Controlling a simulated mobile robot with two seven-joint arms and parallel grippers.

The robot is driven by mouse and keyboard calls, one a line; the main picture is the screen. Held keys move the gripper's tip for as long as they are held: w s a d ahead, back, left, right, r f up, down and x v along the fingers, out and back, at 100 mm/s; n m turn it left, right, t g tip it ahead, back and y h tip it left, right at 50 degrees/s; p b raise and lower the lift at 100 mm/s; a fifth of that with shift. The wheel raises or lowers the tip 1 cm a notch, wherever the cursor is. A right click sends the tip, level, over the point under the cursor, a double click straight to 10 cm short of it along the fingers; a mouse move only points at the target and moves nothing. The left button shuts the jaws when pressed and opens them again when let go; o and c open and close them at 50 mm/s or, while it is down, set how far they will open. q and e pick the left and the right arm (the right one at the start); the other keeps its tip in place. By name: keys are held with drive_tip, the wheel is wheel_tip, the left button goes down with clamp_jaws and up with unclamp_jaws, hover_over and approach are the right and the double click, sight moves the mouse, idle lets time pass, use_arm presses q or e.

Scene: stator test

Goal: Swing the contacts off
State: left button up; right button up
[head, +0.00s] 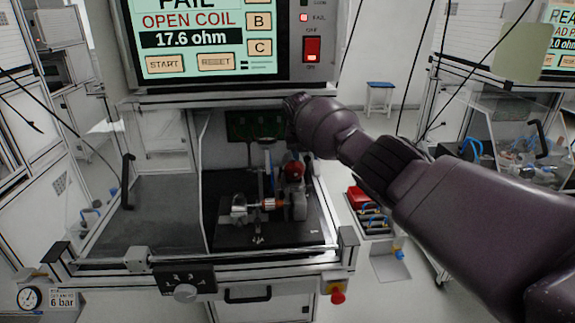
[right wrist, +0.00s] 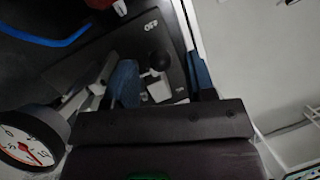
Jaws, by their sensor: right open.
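The contacts themselves are not clearly made out. My left gripper is not in view.
The screen (head: 205,63) above the bay reads FAIL, OPEN COIL, 17.6 ohm. A round gauge (right wrist: 30,140) and a blue hose (right wrist: 50,40) lie close to the right gripper. A clear panel with a black handle (head: 127,181) stands at the bay's left.

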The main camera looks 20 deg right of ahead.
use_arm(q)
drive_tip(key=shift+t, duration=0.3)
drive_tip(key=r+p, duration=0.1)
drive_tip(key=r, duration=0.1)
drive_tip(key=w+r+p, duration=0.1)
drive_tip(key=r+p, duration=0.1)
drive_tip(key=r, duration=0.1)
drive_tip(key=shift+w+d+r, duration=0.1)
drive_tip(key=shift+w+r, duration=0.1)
use_arm(e)
drive_tip(key=s+a, duration=0.7)
drive_tip(key=a, duration=0.2)
drive_tip(key=shift+s+a+r, duration=0.2)
drive_tip(key=shift+a+r, duration=0.1)
drive_tip(key=shift+a, duration=0.05)
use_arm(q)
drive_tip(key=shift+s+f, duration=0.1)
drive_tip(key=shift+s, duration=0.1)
